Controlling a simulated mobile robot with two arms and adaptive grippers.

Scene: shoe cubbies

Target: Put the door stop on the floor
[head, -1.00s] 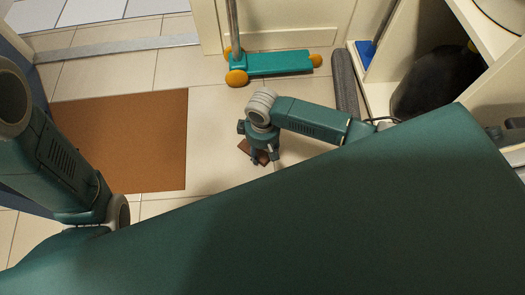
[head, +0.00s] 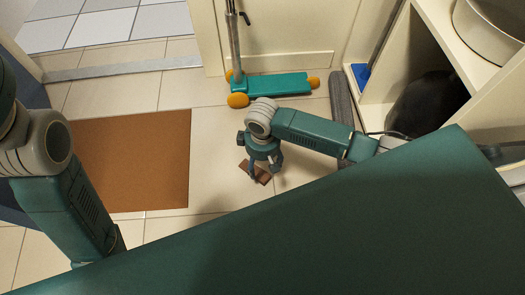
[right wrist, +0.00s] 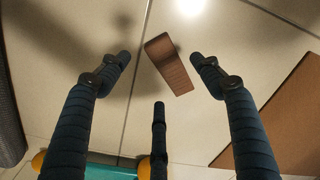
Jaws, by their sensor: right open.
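The door stop (head: 263,176) is a small brown wedge lying on the pale tiled floor, right of the brown mat. It shows whole in the right wrist view (right wrist: 173,68). My right gripper (head: 265,172) is above it, pointing down, and partly covers it in the head view. Its fingers (right wrist: 162,78) are spread apart with nothing between them; the door stop lies on the floor beyond the tips. I cannot tell how large the gap is. My left arm comes in at the left of the head view, but its gripper is out of view.
A teal scooter (head: 272,85) with orange wheels stands at the back by the cream door. A grey roll (head: 342,105) lies beside the shoe cubby (head: 436,40) at right. The brown mat (head: 130,160) lies left. Bare tiles surround the door stop.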

